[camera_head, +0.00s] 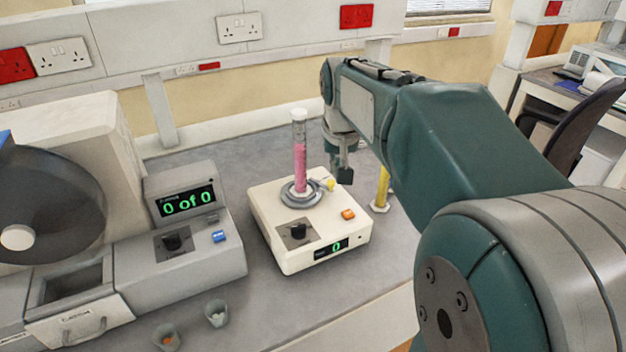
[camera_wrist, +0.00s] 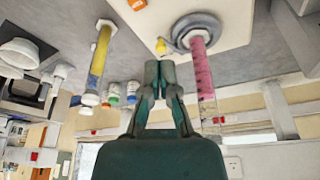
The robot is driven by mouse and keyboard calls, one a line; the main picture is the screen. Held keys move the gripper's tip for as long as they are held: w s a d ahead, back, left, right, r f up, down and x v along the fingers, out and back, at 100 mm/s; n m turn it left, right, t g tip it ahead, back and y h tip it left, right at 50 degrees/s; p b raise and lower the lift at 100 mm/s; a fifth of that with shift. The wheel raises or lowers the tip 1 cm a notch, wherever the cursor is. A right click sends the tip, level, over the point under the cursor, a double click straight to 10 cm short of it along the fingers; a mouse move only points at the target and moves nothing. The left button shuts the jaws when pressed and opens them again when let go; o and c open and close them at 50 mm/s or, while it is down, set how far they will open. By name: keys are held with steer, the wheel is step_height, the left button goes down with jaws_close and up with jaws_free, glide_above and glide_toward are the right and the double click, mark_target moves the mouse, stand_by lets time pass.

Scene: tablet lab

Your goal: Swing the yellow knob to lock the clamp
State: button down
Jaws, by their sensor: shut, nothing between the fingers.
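The yellow knob (camera_head: 330,185) sits on the right side of the grey clamp ring (camera_head: 299,196) on the cream machine (camera_head: 285,255). A clear cylinder with pink contents (camera_head: 299,158) stands upright in the clamp. My gripper (camera_head: 345,176) is shut and empty, just above and to the right of the knob. In the wrist view the picture is upside down; the yellow knob (camera_wrist: 161,46) shows just beyond the tips of my shut gripper (camera_wrist: 160,66), with the clamp ring (camera_wrist: 197,27) beside it. I cannot tell whether the fingertips touch the knob.
A yellow-filled cylinder (camera_head: 381,188) stands behind the machine, to the right. A counting machine (camera_head: 190,245) stands at left, with two small cups (camera_head: 216,313) in front of it. Several small bottles (camera_wrist: 114,96) show in the wrist view.

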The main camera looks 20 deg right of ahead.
steer(key=x, duration=1)
steer(key=shift+w+f, duration=0.15)
steer(key=shift+f, duration=0.1)
steer(key=w, duration=0.1)
steer(key=w+d, duration=0.1)
steer(key=w, duration=0.1)
steer(key=shift+d+f, duration=0.2)
steer(key=shift+d, duration=0.05)
steer(key=shift+w, duration=0.25)
